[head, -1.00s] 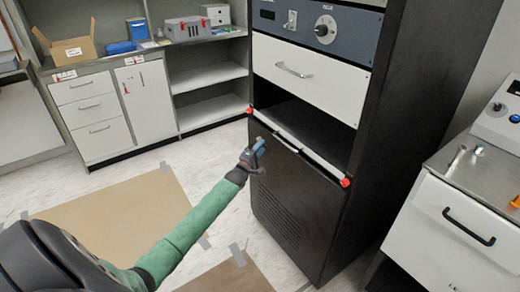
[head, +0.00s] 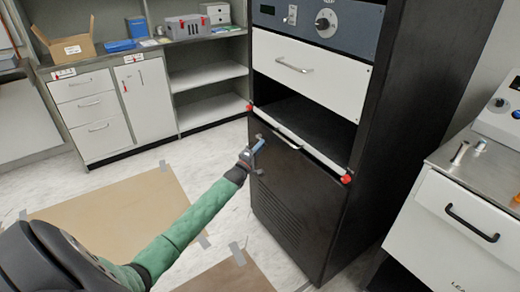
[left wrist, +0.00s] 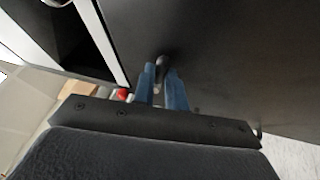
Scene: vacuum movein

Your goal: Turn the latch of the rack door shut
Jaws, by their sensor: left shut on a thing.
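The black rack door (head: 290,205) stands upright below the open bay of the dark rack, and it looks closed. Its dark latch (left wrist: 162,63) shows in the left wrist view between the blue fingers. My left gripper (head: 257,146) is at the door's upper left part, and its fingers also show in the left wrist view (left wrist: 161,82). The fingers are shut on the latch. Most of the latch is hidden behind the fingers in the head view. My right gripper is not in view.
A silver bar with red ends (head: 300,138) crosses the rack above the door. A white drawer (head: 308,72) is above the open bay. A white cabinet (head: 450,220) stands at the right. Taped brown sheets (head: 110,215) lie on the floor.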

